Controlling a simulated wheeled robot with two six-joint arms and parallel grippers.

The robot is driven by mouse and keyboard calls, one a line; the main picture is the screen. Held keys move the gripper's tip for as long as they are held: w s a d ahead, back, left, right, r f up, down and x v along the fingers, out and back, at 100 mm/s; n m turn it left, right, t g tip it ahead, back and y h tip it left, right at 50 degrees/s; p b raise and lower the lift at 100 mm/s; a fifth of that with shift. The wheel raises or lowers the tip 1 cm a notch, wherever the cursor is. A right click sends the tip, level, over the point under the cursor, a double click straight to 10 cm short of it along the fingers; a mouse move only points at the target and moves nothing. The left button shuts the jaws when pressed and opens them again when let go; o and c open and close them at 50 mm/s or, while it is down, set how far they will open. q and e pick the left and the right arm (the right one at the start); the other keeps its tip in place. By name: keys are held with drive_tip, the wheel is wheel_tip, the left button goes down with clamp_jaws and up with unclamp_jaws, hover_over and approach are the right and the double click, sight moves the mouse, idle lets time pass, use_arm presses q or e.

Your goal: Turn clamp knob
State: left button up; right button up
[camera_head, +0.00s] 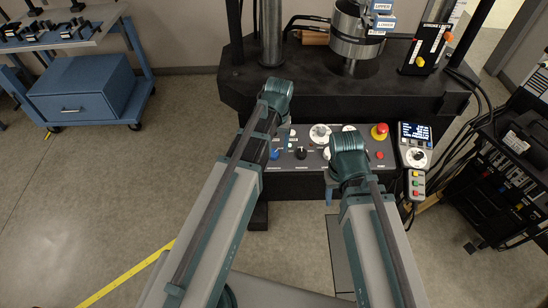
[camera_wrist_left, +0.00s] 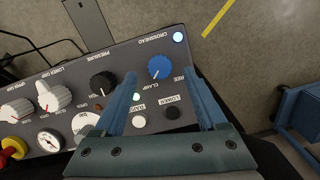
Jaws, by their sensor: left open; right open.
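The clamp knob is the blue knob (camera_wrist_left: 160,67) beside the words CLAMP and FREE on the dark control panel (camera_wrist_left: 70,65). It also shows in the head view (camera_head: 274,154) at the panel's left. My left gripper (camera_wrist_left: 162,77) is open, its two blue fingers apart on either side of the knob's lower side in the left wrist view. Contact cannot be told, and nothing is held. In the head view its fingers are hidden by the wrist. My right gripper (camera_head: 347,158) is over the panel's middle right, its jaws mostly hidden behind its wrist.
A black knob (camera_wrist_left: 102,84) sits beside the blue one, with two push buttons (camera_wrist_left: 139,121) near the left fingers. A red emergency knob (camera_head: 380,131) and a pendant with a screen (camera_head: 414,133) are at the right. The press column (camera_head: 271,35) stands behind.

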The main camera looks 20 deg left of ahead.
sight(274, 153)
use_arm(q)
wheel_tip(274, 153, down, 4)
drive_tip(key=shift+a+r+b, duration=0.1)
drive_tip(key=shift+r+b, duration=0.15)
drive_tip(key=shift+b, duration=0.95)
use_arm(e)
wheel_tip(274, 153, down, 4)
drive_tip(key=shift+r, duration=0.25)
use_arm(q)
clamp_jaws()
